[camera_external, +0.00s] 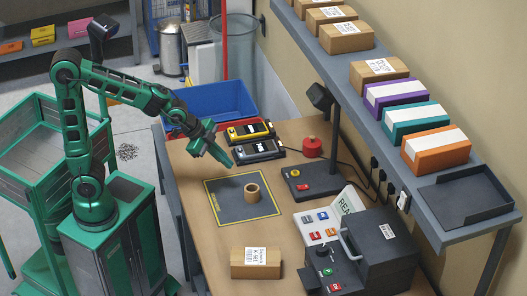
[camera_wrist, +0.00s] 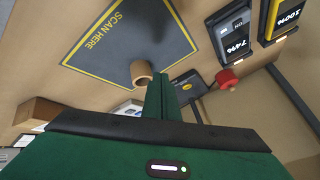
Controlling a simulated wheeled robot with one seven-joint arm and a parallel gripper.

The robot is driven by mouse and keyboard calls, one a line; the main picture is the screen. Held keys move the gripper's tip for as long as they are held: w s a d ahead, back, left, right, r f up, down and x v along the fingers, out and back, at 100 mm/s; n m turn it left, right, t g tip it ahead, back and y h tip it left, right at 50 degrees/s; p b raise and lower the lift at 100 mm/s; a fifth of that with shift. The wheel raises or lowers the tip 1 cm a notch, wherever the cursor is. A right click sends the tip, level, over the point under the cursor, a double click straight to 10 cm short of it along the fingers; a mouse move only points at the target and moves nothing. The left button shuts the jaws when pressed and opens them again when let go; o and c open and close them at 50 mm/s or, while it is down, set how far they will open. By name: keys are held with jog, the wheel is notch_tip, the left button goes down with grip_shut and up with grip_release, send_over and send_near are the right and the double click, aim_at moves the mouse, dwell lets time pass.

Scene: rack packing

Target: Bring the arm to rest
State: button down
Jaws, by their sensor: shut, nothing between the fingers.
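My gripper (camera_external: 228,164) hangs above the table, between the blue crate and the grey scan mat (camera_external: 229,210). Its fingers are shut with nothing between them. In the wrist view my gripper (camera_wrist: 163,85) shows as a green shape, fingers together, seen over the table. A tan ring or tape roll (camera_external: 252,192) sits on the scan mat; it also shows in the wrist view (camera_wrist: 141,73), apart from my fingers.
Two handheld devices (camera_external: 258,150) in docks lie just right of my gripper. A blue crate (camera_external: 215,105) stands behind. A cardboard box (camera_external: 255,262) lies at the front. A dark machine (camera_external: 385,255) stands right, below a shelf (camera_external: 445,232) with several boxes. A red knob (camera_external: 312,146) is near the post.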

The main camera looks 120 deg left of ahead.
jog(key=s+d+f+m+g+h, duration=0.1)
jog(key=s+d+m+h, duration=0.15)
jog(key=d, duration=1.15)
jog(key=s+d+f+m+g+h, duration=0.15)
jog(key=s+d, duration=0.25)
jog(key=d, duration=0.9)
jog(key=s+d+m+g, duration=0.1)
jog(key=s+d+g, duration=0.1)
jog(key=s+d, duration=0.4)
jog(key=s+d+f+m+g, duration=0.1)
jog(key=s+d, duration=0.5)
jog(key=s, duration=0.6)
jog(key=shift+s+g, duration=0.15)
jog(key=shift+g, duration=0.2)
jog(key=shift+w+f, duration=0.3)
jog(key=shift+w, duration=0.35)
